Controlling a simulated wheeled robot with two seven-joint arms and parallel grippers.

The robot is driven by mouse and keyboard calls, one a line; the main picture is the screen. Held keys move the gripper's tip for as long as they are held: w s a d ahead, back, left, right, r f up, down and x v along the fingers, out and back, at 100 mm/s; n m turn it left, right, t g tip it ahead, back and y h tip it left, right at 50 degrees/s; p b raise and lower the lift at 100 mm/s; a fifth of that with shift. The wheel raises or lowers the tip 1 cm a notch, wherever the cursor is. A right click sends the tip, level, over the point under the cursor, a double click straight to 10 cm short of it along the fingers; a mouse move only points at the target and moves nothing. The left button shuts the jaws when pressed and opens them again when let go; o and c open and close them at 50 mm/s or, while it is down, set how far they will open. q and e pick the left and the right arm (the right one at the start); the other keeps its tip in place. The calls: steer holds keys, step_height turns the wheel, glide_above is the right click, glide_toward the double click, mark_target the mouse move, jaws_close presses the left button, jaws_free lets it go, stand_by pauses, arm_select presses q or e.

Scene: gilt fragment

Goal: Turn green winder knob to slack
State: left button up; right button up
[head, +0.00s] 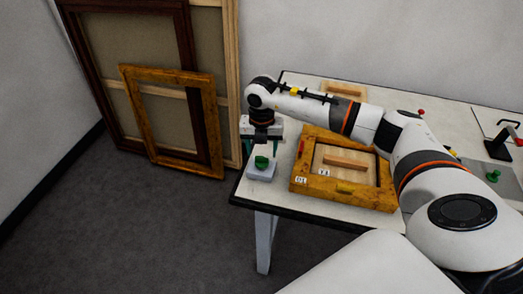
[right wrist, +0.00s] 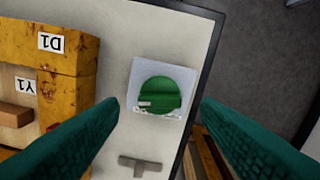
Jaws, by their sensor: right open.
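A round green knob (head: 262,162) sits on a small pale block (head: 261,174) at the table's near left corner. In the right wrist view the green knob (right wrist: 160,95) is seen from above, with a light mark at its left side, on its square pale block (right wrist: 144,68). My right gripper (head: 262,148) is over the knob and pointing down. In the right wrist view its two green fingers (right wrist: 162,103) are wide apart, one to each side of the knob, with a gap on both sides. My left gripper is not in view.
A gilt frame (head: 301,172) labelled D1 lies right of the knob. A grey T-shaped piece (right wrist: 139,164) is near the block. Another green knob (head: 493,176) and a black stand (head: 498,149) are at the right. Large frames (head: 187,75) lean on the wall.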

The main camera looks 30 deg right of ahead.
mark_target(262, 162)
steer(key=shift+f, duration=1.25)
steer(key=c, duration=1)
